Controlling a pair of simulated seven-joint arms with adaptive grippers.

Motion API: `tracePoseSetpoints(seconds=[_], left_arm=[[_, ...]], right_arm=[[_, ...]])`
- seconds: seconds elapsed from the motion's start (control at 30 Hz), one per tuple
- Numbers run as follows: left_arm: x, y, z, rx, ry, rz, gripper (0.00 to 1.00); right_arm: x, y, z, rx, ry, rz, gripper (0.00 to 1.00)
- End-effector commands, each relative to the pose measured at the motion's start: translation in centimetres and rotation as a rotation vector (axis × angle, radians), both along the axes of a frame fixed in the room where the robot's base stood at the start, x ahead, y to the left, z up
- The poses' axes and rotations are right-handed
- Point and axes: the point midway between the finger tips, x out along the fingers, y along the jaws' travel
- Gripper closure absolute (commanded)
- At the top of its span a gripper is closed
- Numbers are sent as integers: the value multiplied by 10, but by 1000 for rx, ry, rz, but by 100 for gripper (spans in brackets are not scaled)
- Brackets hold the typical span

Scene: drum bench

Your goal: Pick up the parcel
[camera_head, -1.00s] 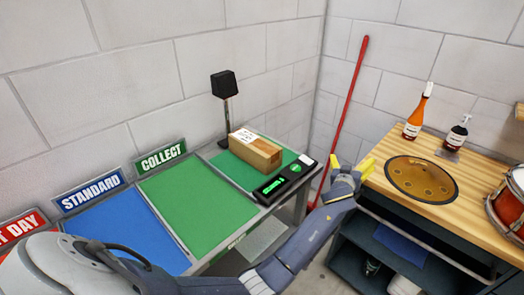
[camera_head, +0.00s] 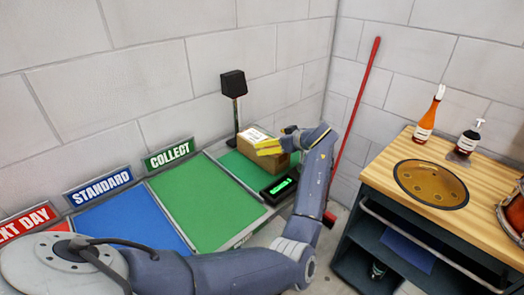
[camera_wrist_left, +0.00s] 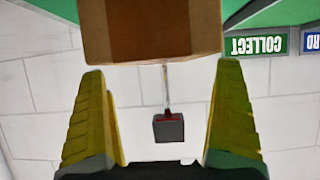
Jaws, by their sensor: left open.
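The parcel (camera_head: 256,146) is a brown cardboard box with a white label on top. It stands on the green scale surface at the far right end of the sorting counter. The parcel (camera_wrist_left: 150,30) shows there at the top of the picture, beyond the fingertips, with nothing between the fingers. My right gripper is not in view.
A dark post-mounted box (camera_head: 233,84) stands behind the parcel. A display unit (camera_head: 280,186) sits in front of it. Green COLLECT (camera_head: 200,203) and blue STANDARD (camera_head: 125,228) areas lie to the left. A red pole (camera_head: 357,105) leans in the corner; a wooden bench (camera_head: 385,172) is at right.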

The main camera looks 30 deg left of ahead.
Motion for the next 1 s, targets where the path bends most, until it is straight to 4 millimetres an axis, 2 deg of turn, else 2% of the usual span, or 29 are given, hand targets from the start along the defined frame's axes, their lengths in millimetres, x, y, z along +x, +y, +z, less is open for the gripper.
tracePoseSetpoints(seconds=[0.2, 0.4, 0.8, 1.0], left_arm=[[4, 22, -11, 3, 5, 4, 0], [8, 35, -19, 3, 3, 2, 0], [9, 40, -23, 1, 3, 1, 0], [9, 40, -22, 1, 3, 1, 22]], right_arm=[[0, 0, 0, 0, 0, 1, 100], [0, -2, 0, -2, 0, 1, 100], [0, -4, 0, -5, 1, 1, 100], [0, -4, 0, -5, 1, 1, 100]])
